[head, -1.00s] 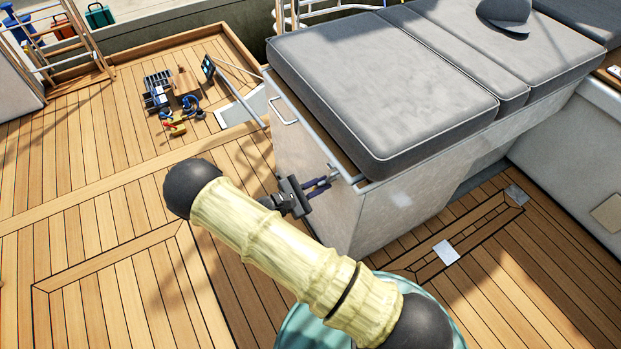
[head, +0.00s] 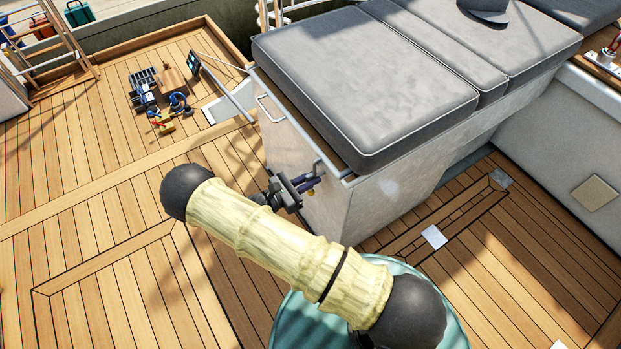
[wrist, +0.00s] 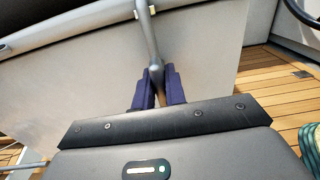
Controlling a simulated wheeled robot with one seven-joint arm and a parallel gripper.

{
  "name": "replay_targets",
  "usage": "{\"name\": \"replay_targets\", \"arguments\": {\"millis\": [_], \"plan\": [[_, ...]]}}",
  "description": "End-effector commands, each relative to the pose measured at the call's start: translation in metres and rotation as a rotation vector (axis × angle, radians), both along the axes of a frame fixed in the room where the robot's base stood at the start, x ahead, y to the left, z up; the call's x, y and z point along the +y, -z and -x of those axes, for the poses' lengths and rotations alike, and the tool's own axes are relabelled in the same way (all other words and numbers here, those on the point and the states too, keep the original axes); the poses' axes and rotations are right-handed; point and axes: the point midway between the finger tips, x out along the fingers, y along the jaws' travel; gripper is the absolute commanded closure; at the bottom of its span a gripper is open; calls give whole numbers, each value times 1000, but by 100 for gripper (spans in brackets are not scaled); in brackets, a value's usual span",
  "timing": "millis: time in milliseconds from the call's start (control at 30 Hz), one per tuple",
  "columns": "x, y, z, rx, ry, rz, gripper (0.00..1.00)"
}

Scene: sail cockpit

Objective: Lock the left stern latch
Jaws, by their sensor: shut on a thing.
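The left stern latch (head: 317,167) is a thin grey lever on the end face of the cushioned locker (head: 327,205), just below its top edge. In the wrist view the latch (wrist: 148,35) runs down from a small bracket at the locker's upper edge to a rounded end. My gripper (head: 307,185) is at the locker's end face. In the wrist view my gripper (wrist: 160,78) has its dark purple fingers shut on the lever's lower end, one on each side. The fingers hide part of that end.
Grey cushions (head: 365,85) cover the locker, with a dark cap (head: 485,9) on top. A rail handle (head: 268,108) sits left of the latch. Small items (head: 165,95) lie on the deck farther back. The wooden deck (head: 90,210) at left is largely clear.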

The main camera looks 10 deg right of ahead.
Motion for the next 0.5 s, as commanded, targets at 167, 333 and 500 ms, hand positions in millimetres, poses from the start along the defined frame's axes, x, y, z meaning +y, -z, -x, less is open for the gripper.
{"name": "replay_targets", "arguments": {"millis": [167,333,500], "plan": [[1,2,1,6,-2,-3,82],[1,1,1,4,-2,-2,67],[1,1,0,3,-1,-1,67]]}}
